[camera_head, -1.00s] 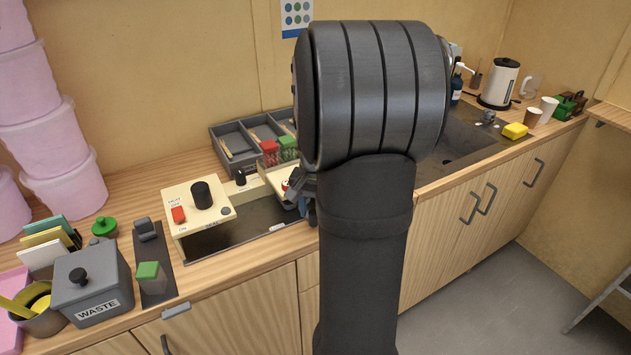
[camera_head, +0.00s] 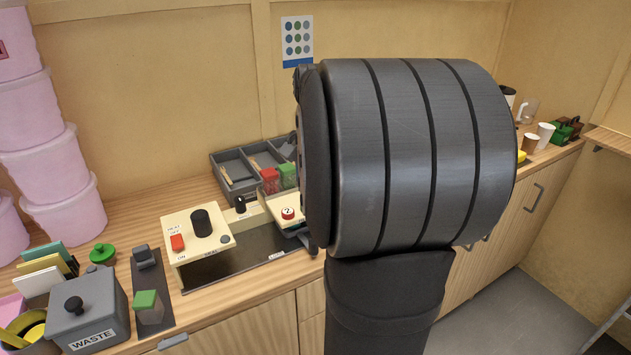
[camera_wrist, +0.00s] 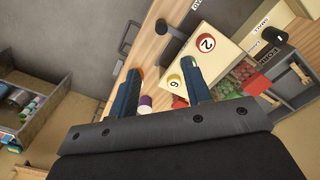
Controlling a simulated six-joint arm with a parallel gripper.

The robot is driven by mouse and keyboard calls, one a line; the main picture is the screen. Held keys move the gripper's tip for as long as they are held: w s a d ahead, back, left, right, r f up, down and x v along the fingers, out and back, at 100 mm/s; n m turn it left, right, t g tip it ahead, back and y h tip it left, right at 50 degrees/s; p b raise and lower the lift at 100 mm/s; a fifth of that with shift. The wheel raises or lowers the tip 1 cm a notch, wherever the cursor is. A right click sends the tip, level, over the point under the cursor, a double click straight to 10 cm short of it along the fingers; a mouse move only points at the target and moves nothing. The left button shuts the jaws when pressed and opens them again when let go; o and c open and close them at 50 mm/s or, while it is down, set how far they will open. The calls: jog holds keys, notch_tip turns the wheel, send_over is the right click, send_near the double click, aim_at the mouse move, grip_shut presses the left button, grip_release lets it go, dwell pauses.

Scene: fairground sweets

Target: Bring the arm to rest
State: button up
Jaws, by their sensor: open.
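My arm fills the middle and right of the head view, and my gripper is hidden behind it there. In the wrist view my gripper (camera_wrist: 160,66) is open, its two dark blue fingers apart. I see nothing held between them. Beyond the fingers is a cream stand with a red number disc (camera_wrist: 206,43) and a yellow number disc (camera_wrist: 174,80). A small white and purple thing (camera_wrist: 146,102) shows between the fingers; I cannot tell whether it lies on the counter below.
On the counter are a cream sealing machine (camera_head: 186,256), a grey divided tray (camera_head: 232,167), red-lidded (camera_head: 270,178) and green-lidded jars, and a grey waste bin (camera_head: 90,306). Pink tubs (camera_head: 62,208) stand at left. The wrist view shows an open compartment (camera_wrist: 48,80) holding several small rolls or cups.

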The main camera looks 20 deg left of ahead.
jog(key=shift+f, duration=0.1)
notch_tip(320, 180, down, 17)
jog(key=shift+a+f, duration=0.1)
jog(key=shift+f, duration=0.1)
jog(key=shift+s+a, duration=0.1)
jog(key=shift+s, duration=0.05)
dwell(0.4)
jog(key=shift+r, duration=0.15)
